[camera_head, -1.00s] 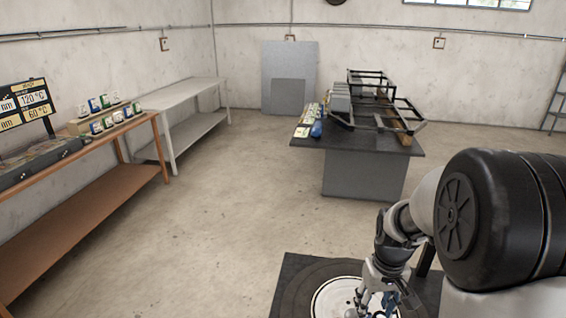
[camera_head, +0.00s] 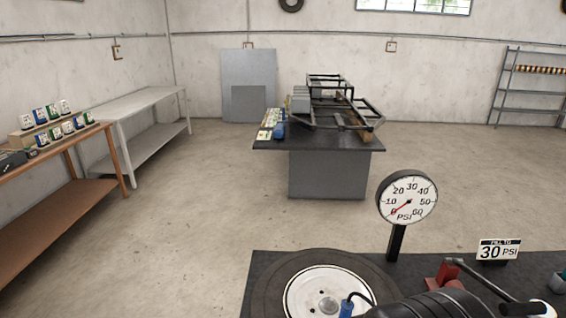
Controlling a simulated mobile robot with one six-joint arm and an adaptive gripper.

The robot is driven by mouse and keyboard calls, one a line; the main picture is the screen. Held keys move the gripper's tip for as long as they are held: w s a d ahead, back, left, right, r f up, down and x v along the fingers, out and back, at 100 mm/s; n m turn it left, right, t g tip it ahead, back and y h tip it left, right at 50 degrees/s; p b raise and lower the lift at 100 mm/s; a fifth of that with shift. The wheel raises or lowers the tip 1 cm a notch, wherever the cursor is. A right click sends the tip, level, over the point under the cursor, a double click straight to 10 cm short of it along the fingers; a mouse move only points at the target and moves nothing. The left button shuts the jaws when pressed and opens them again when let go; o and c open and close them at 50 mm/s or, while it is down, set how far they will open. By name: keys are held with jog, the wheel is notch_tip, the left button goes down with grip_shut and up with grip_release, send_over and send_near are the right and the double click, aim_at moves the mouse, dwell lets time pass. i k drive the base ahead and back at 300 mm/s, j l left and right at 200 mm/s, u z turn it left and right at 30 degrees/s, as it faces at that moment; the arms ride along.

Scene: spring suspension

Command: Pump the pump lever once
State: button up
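A red pump-like part (camera_head: 447,274) stands on the dark workbench at the lower right. A dark rod (camera_head: 482,280), which looks like the pump lever, slants down to the right from its top. The pump's lower part is hidden by a dark ribbed shape in front, which appears to be my arm. The round PSI gauge (camera_head: 407,198) stands on a black post, its red needle near 0. A wheel with a white rim (camera_head: 325,291) lies flat on the bench. A blue fitting (camera_head: 346,306) with a black hose is at its rim. My gripper's fingers do not show.
A dark-topped table (camera_head: 318,140) with a black metal frame is farther back. A brown bench (camera_head: 75,150) and a pale table (camera_head: 150,93) line the left wall. Open floor lies between.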

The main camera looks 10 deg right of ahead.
aim_at(513, 308)
jog(key=l+z, duration=0.1)
jog(key=z, duration=0.3)
jog(key=k+l+z, duration=0.1)
jog(key=z, duration=0.25)
jog(key=l+z, duration=0.15)
jog(key=z, duration=0.25)
jog(key=k+l+z, duration=0.1)
jog(key=z, duration=0.3)
jog(key=i+l+z, duration=0.1)
jog(key=i+l, duration=0.4)
jog(key=i, duration=0.15)
